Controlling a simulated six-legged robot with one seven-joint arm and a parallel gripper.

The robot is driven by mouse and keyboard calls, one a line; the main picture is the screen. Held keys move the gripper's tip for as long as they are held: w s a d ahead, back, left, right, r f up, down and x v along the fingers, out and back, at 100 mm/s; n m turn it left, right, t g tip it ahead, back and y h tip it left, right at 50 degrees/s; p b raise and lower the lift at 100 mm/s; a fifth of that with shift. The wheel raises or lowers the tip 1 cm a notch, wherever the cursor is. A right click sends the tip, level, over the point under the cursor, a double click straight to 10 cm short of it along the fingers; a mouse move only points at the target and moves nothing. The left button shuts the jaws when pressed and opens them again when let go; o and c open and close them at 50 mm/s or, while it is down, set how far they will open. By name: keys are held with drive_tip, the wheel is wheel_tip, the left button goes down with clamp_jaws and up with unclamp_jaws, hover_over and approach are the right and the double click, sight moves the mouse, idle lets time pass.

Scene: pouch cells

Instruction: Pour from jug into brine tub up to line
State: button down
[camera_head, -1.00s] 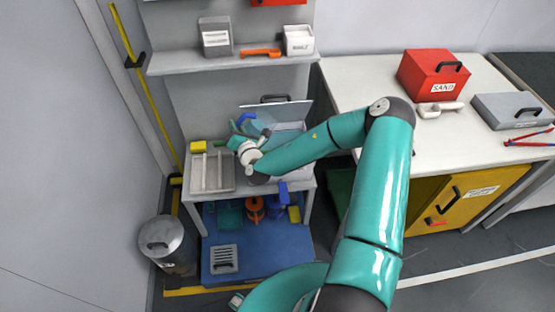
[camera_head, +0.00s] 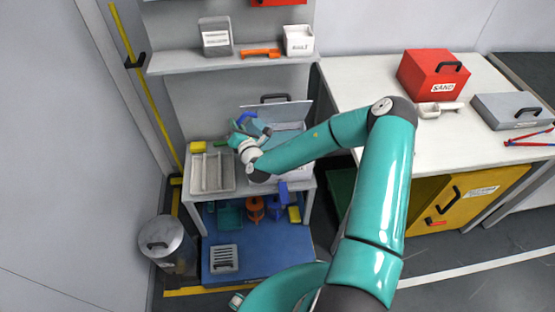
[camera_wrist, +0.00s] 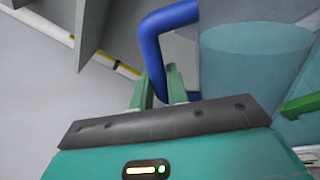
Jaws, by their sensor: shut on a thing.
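The jug is a see-through blue vessel (camera_wrist: 255,70) with a thick dark blue handle (camera_wrist: 155,40). My gripper (camera_wrist: 160,90) has its green fingers shut on the lower part of that handle in the wrist view. In the head view the jug's blue handle (camera_head: 246,118) shows above the bench, beside my white wrist, with the jug body partly hidden. An open container with a raised grey lid (camera_head: 290,112) stands behind and right of it. My arm hides much of its front, so I cannot tell whether it is the brine tub. No fill line or liquid level is readable.
A grey divided tray (camera_head: 228,180) and a yellow block (camera_head: 198,147) lie left on the bench. A shelf (camera_head: 230,62) with boxes hangs above. A metal bin (camera_head: 165,240) stands at left. A white counter with a red SAND box (camera_head: 432,75) is at right.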

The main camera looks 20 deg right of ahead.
drive_tip(key=shift+r, duration=0.25)
drive_tip(key=shift+w+d+r+m, duration=0.1)
drive_tip(key=shift+r+m, duration=0.05)
drive_tip(key=shift+m, duration=0.15)
drive_tip(key=shift+d+r, duration=0.1)
idle(0.5)
drive_tip(key=shift+d+r, duration=0.1)
drive_tip(key=shift+r, duration=0.1)
drive_tip(key=shift+m, duration=0.3)
drive_tip(key=shift+d+r, duration=0.15)
drive_tip(key=shift+r, duration=0.1)
idle(0.3)
drive_tip(key=shift+m, duration=0.3)
drive_tip(key=shift+d+r, duration=0.2)
drive_tip(key=shift+r, duration=0.1)
drive_tip(key=shift+m, duration=0.3)
idle(0.5)
